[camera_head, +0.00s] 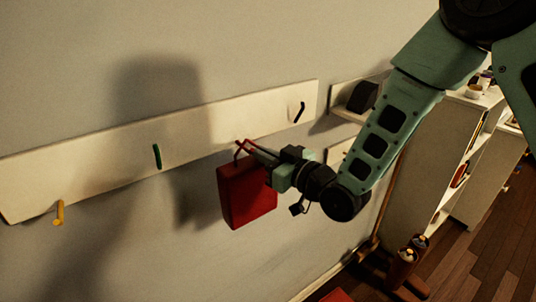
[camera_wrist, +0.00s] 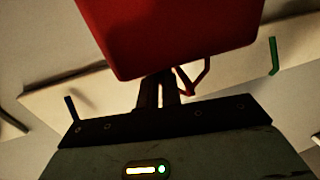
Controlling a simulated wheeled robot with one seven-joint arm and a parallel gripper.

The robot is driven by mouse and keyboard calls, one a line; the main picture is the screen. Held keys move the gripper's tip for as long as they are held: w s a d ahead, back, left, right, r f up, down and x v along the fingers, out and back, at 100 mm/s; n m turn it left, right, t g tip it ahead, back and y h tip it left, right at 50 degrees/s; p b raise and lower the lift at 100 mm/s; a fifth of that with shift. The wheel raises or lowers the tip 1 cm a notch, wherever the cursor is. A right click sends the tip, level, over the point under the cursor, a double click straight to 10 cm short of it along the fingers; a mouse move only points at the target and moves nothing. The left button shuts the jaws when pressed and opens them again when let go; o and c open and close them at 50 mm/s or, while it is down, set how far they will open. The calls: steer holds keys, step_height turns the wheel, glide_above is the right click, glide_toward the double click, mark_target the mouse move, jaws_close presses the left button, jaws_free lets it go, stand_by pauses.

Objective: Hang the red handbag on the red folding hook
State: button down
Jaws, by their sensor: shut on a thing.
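The red handbag (camera_head: 247,192) hangs upright in front of the wall, just below the hook board. Its thin red handle (camera_head: 240,150) rises to the board's lower edge. My gripper (camera_head: 258,151) is shut on the handbag near its handle, coming from the right. In the wrist view the bag's red body (camera_wrist: 165,35) fills the top, and my fingers (camera_wrist: 158,90) are close together below it. A red angled piece (camera_wrist: 194,80) shows beside the fingers. The red folding hook cannot be told apart from the red handle, nor can I tell whether they touch.
The white hook board (camera_head: 90,160) carries a yellow hook (camera_head: 59,213), a green hook (camera_head: 157,156) and a black hook (camera_head: 299,112). A small shelf (camera_head: 345,115) is right of it. White cabinets (camera_head: 462,120) stand farther right.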

steer(key=shift+w+a, duration=0.15)
steer(key=shift+w, duration=0.1)
steer(key=shift+w+a+f+b, duration=0.1)
steer(key=shift+f+b, duration=0.15)
steer(key=shift+b, duration=0.2)
steer(key=shift+w+a+f+b, duration=0.2)
steer(key=shift+w+f+b, duration=0.15)
steer(key=shift+b, duration=0.3)
steer(key=shift+r, duration=0.1)
steer(key=c, duration=1.5)
jaws_free()
